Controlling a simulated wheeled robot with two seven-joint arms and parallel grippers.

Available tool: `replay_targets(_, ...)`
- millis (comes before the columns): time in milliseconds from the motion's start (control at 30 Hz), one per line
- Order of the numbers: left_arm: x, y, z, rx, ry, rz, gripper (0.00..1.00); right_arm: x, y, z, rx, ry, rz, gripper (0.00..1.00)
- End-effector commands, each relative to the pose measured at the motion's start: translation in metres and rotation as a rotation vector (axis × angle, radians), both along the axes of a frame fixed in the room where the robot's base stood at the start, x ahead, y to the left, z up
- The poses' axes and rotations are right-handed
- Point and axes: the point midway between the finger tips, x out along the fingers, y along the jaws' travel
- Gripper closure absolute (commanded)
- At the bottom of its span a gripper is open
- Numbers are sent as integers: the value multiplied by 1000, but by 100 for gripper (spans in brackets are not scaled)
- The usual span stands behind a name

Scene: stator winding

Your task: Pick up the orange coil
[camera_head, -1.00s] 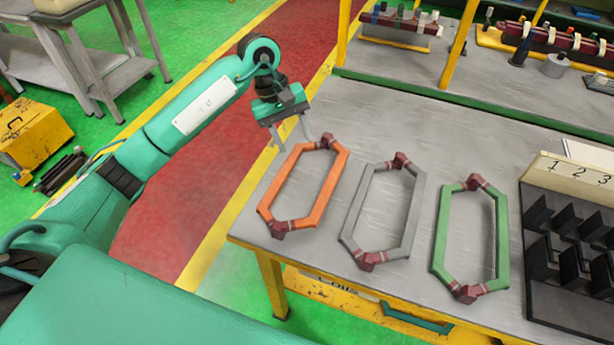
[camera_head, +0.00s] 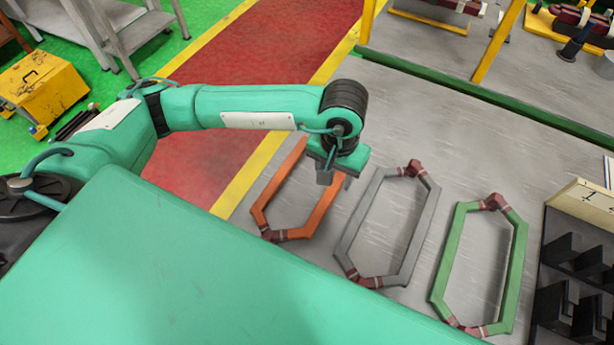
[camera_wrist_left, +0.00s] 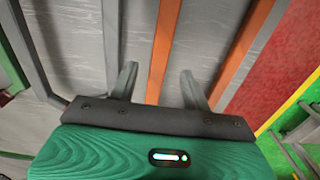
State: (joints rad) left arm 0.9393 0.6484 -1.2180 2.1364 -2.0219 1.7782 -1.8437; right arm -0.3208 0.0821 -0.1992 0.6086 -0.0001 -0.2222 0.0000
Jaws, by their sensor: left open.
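The orange coil (camera_head: 274,183), a long hexagonal frame with dark red ends, lies flat on the table, leftmost of three coils. My left gripper (camera_head: 326,175) is above its right long side and hides its upper right part. In the left wrist view, the two fingers of my left gripper (camera_wrist_left: 158,78) are apart, and one orange bar of the orange coil (camera_wrist_left: 164,45) runs between them. I cannot tell how far the fingers are above the bar or beside it. The coil's other orange bar is to the right. My right gripper is not in view.
A grey coil (camera_head: 354,232) lies just right of the orange one, and a green coil (camera_head: 447,255) lies further right. A black slotted rack (camera_head: 572,282) stands at the right edge. A green rail (camera_head: 480,92) runs along the table's back. Bare table lies behind the coils.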

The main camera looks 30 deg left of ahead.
Motion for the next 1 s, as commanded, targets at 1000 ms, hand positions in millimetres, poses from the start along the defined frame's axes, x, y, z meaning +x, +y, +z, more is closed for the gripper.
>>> replay_targets(1000,-2,0,-72,0,-1,1,60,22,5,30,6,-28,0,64)
